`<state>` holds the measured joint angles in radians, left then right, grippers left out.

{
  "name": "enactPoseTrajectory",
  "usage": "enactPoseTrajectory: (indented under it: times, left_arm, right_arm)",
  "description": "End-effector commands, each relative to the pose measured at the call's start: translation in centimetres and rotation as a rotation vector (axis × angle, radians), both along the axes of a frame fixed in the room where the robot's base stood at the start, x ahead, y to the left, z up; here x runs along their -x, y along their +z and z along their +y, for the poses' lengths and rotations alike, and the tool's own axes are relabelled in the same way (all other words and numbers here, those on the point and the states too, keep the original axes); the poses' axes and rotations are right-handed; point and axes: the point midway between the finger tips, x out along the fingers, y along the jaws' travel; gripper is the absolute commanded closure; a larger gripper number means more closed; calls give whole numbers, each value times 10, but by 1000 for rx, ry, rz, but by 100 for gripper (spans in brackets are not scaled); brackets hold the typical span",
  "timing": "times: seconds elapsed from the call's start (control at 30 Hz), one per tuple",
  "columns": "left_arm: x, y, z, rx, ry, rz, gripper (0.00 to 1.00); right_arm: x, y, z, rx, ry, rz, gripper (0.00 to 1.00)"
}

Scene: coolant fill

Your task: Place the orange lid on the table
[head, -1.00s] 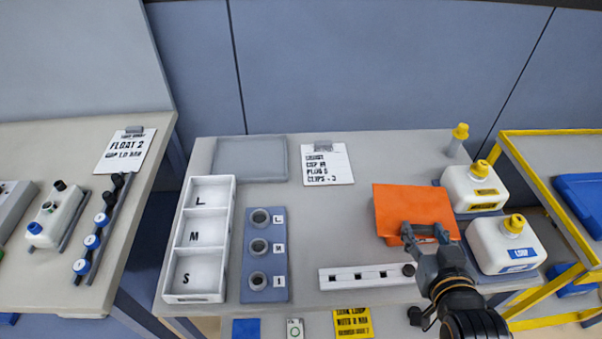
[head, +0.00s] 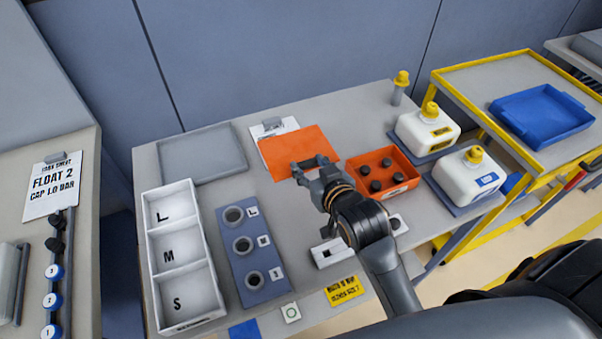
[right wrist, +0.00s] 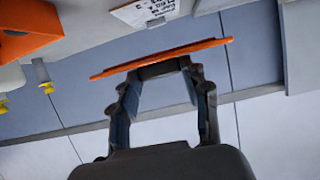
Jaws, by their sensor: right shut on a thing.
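The orange lid (head: 300,148) is a flat orange panel in the head view, over the middle of the grey table (head: 345,107). My right gripper (head: 314,168) is shut on its near edge. In the right wrist view the lid (right wrist: 165,58) shows edge-on as a thin orange strip across the fingertips of the right gripper (right wrist: 163,68). The lid looks held above the table; the exact gap cannot be told. An open orange box (head: 400,183) with several dark round pieces inside stands right of the lid. My left gripper is not in view.
A white L/M/S tray (head: 184,258), a blue block with several rings (head: 245,250) and a grey tray (head: 202,155) fill the left side. A paper sheet (head: 272,128) lies partly behind the lid. Two white jugs (head: 427,134) stand right. A white slotted bar (head: 330,254) lies near the front.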

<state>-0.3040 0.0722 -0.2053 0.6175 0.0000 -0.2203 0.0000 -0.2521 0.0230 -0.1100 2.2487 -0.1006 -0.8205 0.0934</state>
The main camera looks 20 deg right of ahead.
Motion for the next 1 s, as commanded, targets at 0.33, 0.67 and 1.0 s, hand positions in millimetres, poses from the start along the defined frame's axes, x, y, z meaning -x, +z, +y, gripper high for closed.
enactPoseTrajectory:
  times: [0.33,0.67,1.0]
  left_arm:
    - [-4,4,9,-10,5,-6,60]
    - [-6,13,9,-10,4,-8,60]
    - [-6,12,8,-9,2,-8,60]
  right_arm:
    - [-43,-50,1,-1,0,-1,87]
    - [-50,-85,2,0,0,2,87]
    - [-50,-91,2,0,0,-2,87]
